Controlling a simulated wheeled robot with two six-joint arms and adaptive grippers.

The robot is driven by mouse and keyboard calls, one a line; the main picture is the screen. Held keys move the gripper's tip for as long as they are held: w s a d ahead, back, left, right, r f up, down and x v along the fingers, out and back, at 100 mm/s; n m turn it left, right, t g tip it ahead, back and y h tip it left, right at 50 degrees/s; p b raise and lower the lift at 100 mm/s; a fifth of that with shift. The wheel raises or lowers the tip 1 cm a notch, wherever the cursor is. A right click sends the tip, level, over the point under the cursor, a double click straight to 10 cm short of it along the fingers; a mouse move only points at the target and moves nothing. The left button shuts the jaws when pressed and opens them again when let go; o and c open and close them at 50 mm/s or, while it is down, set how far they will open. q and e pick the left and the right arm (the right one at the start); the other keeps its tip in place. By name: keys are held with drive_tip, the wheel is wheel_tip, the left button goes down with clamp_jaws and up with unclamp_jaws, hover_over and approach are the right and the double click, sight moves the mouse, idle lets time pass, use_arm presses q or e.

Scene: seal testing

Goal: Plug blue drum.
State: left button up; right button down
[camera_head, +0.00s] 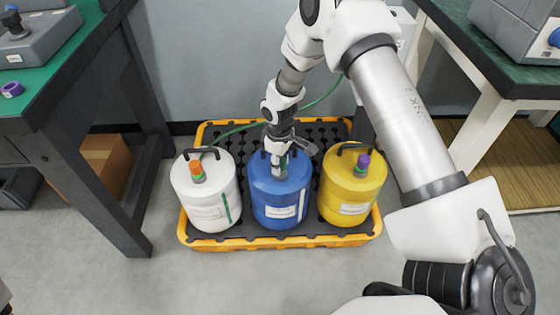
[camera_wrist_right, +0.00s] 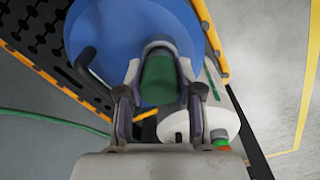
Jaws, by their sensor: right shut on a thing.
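The blue drum (camera_head: 281,193) stands in the middle of three drums, upright, with a white label on its front. My right gripper (camera_head: 279,167) points down at the drum's top. In the right wrist view the blue drum (camera_wrist_right: 110,30) fills the upper part. There my right gripper (camera_wrist_right: 160,95) is shut on a green plug (camera_wrist_right: 160,78), a short cylinder between its fingers. A pale ring shows at the plug's far end, against the drum's top. I cannot tell whether the plug sits in the drum's opening. My left gripper is not in view.
The white drum (camera_head: 207,207) with an orange plug (camera_head: 197,171) and the yellow drum (camera_head: 350,194) with a purple plug (camera_head: 362,164) stand on either side. All stand on a black-and-orange spill tray (camera_head: 240,244). Green-topped benches (camera_head: 70,70) flank the tray. Floor in front is clear.

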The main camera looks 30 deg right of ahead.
drive_tip(key=shift+f, duration=0.3)
drive_tip(key=c, duration=0.7)
unclamp_jaws()
drive_tip(key=shift+r, duration=0.1)
wheel_tip(320, 180, up, 12)
drive_tip(key=shift+s+a+f, duration=0.1)
